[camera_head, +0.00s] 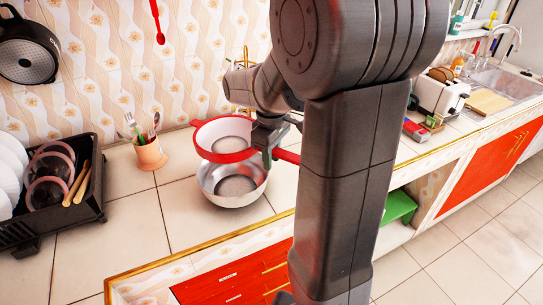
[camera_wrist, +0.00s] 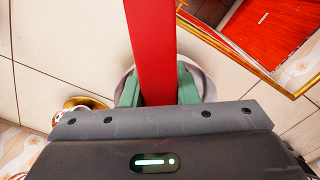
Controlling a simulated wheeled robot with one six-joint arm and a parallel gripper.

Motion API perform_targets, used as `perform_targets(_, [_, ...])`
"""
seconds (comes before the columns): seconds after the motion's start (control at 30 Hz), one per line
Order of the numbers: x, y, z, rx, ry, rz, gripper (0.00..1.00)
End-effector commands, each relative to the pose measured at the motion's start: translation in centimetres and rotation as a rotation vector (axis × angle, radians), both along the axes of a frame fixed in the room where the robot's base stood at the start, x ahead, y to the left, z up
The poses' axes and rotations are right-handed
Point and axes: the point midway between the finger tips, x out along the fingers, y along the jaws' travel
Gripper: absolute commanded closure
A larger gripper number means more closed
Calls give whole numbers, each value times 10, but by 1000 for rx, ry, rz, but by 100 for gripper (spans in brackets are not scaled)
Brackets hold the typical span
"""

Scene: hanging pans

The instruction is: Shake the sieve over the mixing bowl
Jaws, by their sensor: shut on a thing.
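The sieve (camera_head: 222,155) has a red rim and red handle and is held above the silver mixing bowl (camera_head: 232,187) on the counter. In the head view its mesh overlaps the bowl's upper part, set slightly left and toward the wall. My gripper (camera_head: 268,145) is shut on the sieve's handle, right of the rim. In the wrist view the red handle (camera_wrist: 151,45) runs between the green finger pads of my gripper (camera_wrist: 158,88). Part of the bowl's rim (camera_wrist: 208,80) shows beneath. My arm hides some counter to the right.
A utensil cup (camera_head: 150,153) stands left of the bowl, and a black dish rack (camera_head: 90,212) with plates is farther left. A toaster (camera_head: 441,93) and the sink (camera_head: 500,82) are at the right. The counter's front edge lies close in front of the bowl.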

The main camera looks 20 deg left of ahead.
Motion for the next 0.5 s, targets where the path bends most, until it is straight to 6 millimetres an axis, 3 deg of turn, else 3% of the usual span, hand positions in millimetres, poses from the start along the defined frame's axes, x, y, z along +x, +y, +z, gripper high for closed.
perform_targets(0.5, [8,-1,0,0,0,2,100])
